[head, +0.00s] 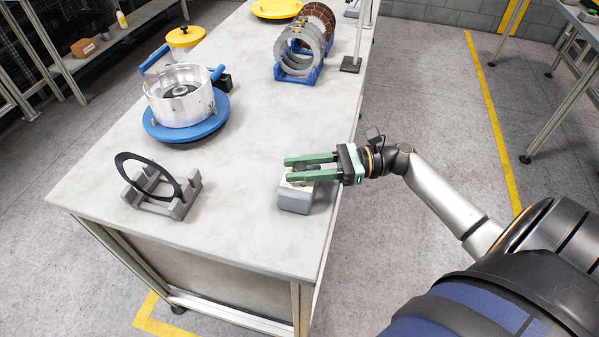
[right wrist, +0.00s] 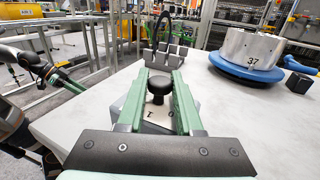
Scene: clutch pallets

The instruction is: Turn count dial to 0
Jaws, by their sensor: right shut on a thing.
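The count dial is a small grey box (head: 295,202) with a pale top face near the right edge of the table. In the right wrist view its black round knob (right wrist: 159,86) stands between my fingers, above a white face (right wrist: 158,113) with dark marks. I cannot read the dial's setting for certain. My right gripper (head: 287,169) reaches in from the right, its green fingers level over the box. In the right wrist view the gripper (right wrist: 160,78) is shut on the knob from both sides. Part of the dial face is hidden by the fingers.
A grey stand (head: 165,207) holding a black ring (head: 150,168) is left of the box. A silver housing (head: 180,97) sits on a blue base (head: 186,130) farther back. A blue rack (head: 297,76) holds metal rings. The table between them is clear.

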